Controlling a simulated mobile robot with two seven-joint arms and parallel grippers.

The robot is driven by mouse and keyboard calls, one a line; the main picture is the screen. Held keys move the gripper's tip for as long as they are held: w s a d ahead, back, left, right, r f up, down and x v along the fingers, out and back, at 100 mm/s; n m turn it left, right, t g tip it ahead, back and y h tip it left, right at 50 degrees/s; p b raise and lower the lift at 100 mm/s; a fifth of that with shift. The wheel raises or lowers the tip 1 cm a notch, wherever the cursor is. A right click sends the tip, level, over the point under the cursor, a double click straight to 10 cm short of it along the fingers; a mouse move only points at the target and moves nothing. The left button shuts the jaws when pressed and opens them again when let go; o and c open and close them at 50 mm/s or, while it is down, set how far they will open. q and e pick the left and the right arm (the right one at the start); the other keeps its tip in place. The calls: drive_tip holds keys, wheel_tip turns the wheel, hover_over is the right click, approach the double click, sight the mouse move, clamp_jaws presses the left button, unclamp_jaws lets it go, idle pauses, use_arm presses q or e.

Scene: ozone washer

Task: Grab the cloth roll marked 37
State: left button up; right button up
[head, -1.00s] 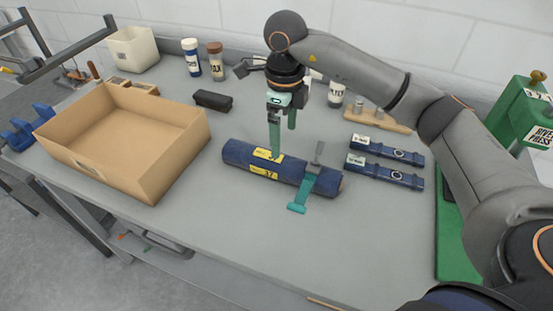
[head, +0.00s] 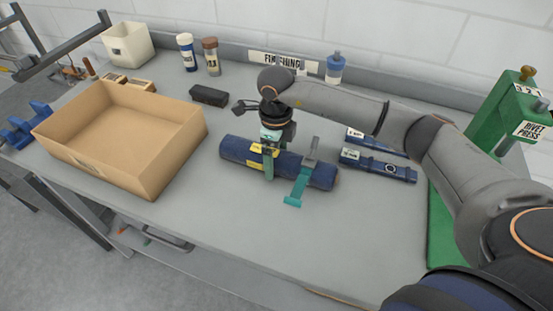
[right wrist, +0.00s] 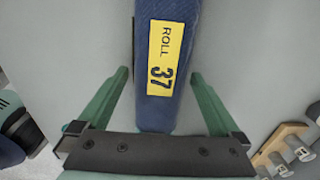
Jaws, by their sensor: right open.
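The cloth roll marked 37 (head: 233,151) is a dark blue cylinder lying on the grey workbench, with a yellow label and a teal strap near its right end. In the right wrist view the roll (right wrist: 170,50) runs between my fingers, its label reading "ROLL 37". My right gripper (head: 270,170) is down at the roll's middle, pointing downward and covering part of the label. In the right wrist view its green fingers (right wrist: 165,100) are open, one on each side of the roll, with gaps to both. My left gripper is not in view.
An open cardboard box (head: 170,165) stands left of the roll. Two dark blue strapped pieces (head: 378,166) lie to the right. A black block (head: 209,96) and bottles (head: 187,52) stand behind. A green rivet press (head: 500,115) is at the right. The front bench is clear.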

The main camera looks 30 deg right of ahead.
clamp_jaws()
idle(0.7)
drive_tip(key=shift+r, duration=0.1)
